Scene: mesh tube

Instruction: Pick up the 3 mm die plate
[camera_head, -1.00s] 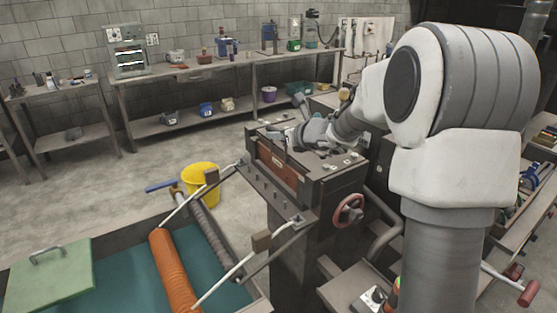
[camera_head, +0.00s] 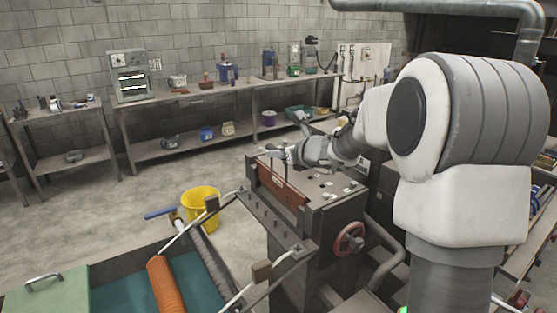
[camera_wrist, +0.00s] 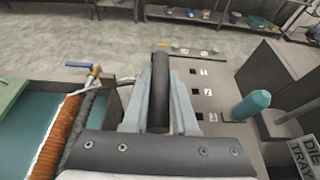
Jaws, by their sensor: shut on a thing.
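My gripper (camera_wrist: 161,70) is shut on a dark, smooth, rounded thing (camera_wrist: 160,105). In the wrist view it stands between the two grey fingers and reaches past their tips. I take it for the die plate, seen edge-on, but no 3 mm mark shows on it. In the head view my gripper (camera_head: 284,154) is over the top of the dark machine (camera_head: 330,205). The held thing is too small to make out there. In the wrist view a grey panel (camera_wrist: 215,85) with square slots and small number labels lies just right of the gripper.
A sign reading DIE TRAY (camera_wrist: 304,158) is at the lower right. A red handwheel (camera_head: 349,238) juts from the machine. A yellow bucket (camera_head: 202,210) stands on the floor. Open floor lies behind it.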

